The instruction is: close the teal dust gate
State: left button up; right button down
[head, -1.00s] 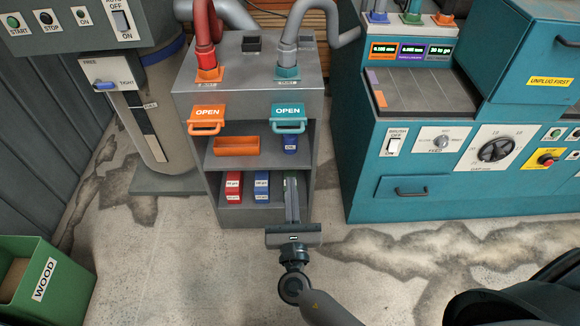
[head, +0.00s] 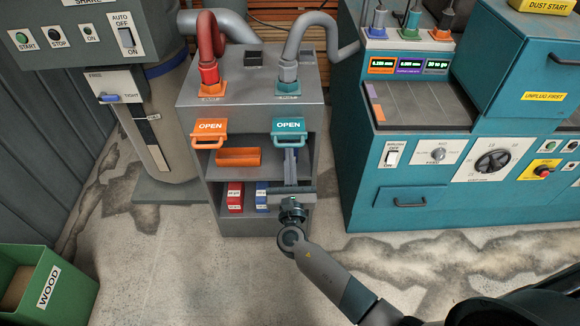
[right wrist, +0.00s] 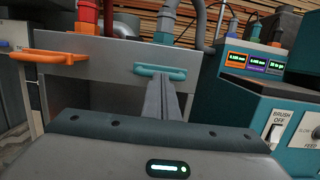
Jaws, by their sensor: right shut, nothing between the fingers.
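The teal dust gate (head: 289,126) is a teal slide plate marked OPEN, with a bar handle, on the front of the grey cabinet under the right-hand hose. It sticks out from the cabinet front. My right gripper (head: 290,151) is shut and empty, its fingertips just below and in front of the teal handle. In the right wrist view the teal handle (right wrist: 160,71) lies straight beyond the fingertips (right wrist: 163,80); I cannot tell whether they touch it. My left gripper is not in view.
An orange gate (head: 210,128), also marked OPEN, sits to the left on the grey cabinet (head: 252,92). The shelves hold an orange tray (head: 238,157) and red and blue boxes. A teal machine (head: 425,160) stands close on the right. The floor in front is mostly clear.

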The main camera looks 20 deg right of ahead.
aim_at(290, 138)
jog(key=shift+w+d, duration=0.1)
jog(key=shift+w, duration=0.05)
